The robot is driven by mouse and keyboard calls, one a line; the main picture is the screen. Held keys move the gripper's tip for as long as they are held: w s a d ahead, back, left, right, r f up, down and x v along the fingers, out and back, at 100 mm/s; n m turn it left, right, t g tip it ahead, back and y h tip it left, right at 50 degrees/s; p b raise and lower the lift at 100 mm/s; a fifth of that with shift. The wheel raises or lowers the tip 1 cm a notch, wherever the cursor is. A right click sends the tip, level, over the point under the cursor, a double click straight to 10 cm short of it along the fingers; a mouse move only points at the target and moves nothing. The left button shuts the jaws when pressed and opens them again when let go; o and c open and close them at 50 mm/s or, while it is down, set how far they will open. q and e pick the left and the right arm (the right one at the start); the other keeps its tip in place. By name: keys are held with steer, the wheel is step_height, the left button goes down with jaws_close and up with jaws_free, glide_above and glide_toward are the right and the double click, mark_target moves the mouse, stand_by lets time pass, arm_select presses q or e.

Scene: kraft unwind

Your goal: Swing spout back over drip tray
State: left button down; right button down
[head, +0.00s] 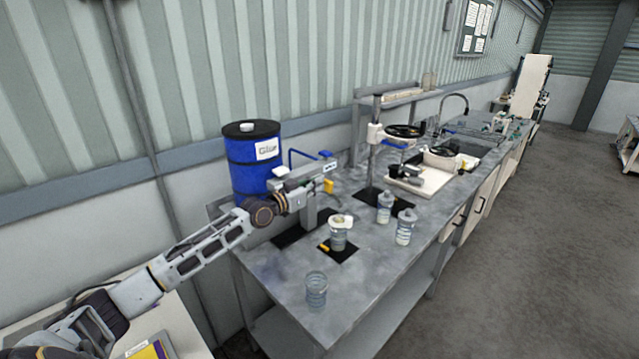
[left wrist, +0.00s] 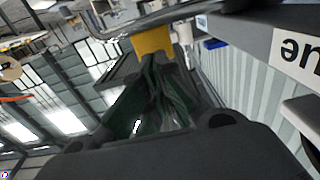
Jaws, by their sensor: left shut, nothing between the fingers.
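A grey spout bar (head: 308,173) with a lettered label extends from a grey post beside the blue glue drum (head: 250,165). A yellow piece (head: 328,186) hangs near its outer end. In the left wrist view the yellow piece (left wrist: 153,40) is just beyond the fingertips, and the lettered bar (left wrist: 270,37) runs along the upper right. My left gripper (left wrist: 155,62) is shut and empty. In the head view it is close to the bar, its fingertips hard to make out. A dark flat area (head: 288,239) lies below the bar; I cannot tell whether it is the drip tray. My right gripper is out of view.
A jar (head: 338,238) with a pale top stands on a black mat (head: 345,256). A clear jar (head: 316,290) is near the front edge, and two capped jars (head: 385,208) (head: 404,228) stand to the right. A stand with a black wheel (head: 403,131) is farther back.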

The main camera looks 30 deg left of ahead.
arm_select(q)
steer(key=shift+w+d, duration=0.25)
steer(key=shift+w, duration=0.4)
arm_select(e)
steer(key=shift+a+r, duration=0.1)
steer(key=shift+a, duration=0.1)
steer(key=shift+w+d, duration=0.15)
arm_select(q)
steer(key=shift+w+d+n+y, duration=0.15)
steer(key=shift+n+y, duration=0.15)
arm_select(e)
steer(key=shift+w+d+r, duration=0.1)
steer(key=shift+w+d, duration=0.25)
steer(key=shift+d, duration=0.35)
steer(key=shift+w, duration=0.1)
